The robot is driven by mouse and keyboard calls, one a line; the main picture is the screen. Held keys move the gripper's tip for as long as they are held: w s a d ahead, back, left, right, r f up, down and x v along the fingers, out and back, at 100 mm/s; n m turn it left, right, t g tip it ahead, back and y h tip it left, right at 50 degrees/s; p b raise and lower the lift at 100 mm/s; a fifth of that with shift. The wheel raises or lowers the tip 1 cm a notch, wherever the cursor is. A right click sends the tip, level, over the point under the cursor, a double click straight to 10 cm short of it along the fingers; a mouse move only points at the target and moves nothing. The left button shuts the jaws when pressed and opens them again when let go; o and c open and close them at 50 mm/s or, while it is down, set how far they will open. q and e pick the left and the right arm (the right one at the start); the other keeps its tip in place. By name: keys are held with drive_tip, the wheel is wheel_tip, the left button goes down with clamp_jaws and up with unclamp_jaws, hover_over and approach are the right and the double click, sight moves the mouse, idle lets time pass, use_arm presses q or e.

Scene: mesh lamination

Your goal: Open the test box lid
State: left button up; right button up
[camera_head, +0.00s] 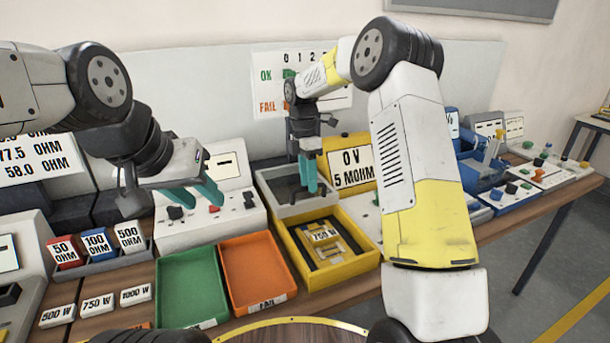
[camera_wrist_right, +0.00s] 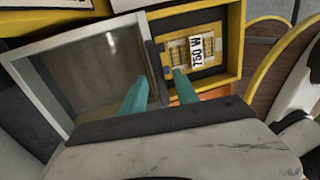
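The yellow test box (camera_head: 297,265) stands on the table with its top uncovered. A black and yellow part labelled 750 W (camera_head: 323,243) lies inside, and it also shows in the right wrist view (camera_wrist_right: 195,48). The grey-framed lid (camera_head: 290,211) with a clear window is swung open behind the box; its window (camera_wrist_right: 95,70) shows in the right wrist view. My right gripper (camera_head: 308,172) is at the lid's edge, teal fingers either side of a dark handle bar (camera_wrist_right: 156,75), with a small gap on one side. My left gripper (camera_head: 192,196) is open and empty above the left meter.
A green tray (camera_head: 190,285) and an orange tray (camera_head: 253,270) stand left of the box. A yellow meter (camera_head: 352,165) is behind it. Resistor blocks (camera_head: 97,243) are at the left. Blue fixtures (camera_head: 480,170) are at the right, behind my right arm.

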wheel_tip(320, 180, up, 8)
drive_tip(key=w, duration=0.1)
drive_tip(key=shift+w+a+f, duration=0.15)
drive_tip(key=shift+w+a, duration=0.05)
drive_tip(key=shift+a, duration=0.05)
drive_tip(key=s+d+r+m+t+y, duration=0.1)
drive_tip(key=s+d+r+m+t, duration=0.4)
drive_tip(key=s+r+m, duration=0.8)
drive_tip(key=s+d+f+m+t, duration=0.1)
drive_tip(key=s+m, duration=0.1)
drive_tip(key=s, duration=0.4)
drive_tip(key=s+d+f+m+t+y, duration=0.1)
drive_tip(key=s+f+m, duration=0.1)
drive_tip(key=s, duration=0.4)
drive_tip(key=s+d+f+m+t+y, duration=0.1)
drive_tip(key=s+d+f+m, duration=0.1)
drive_tip(key=s+m, duration=0.2)
drive_tip(key=shift+s+f, duration=0.2)
drive_tip(key=shift+s, duration=0.85)
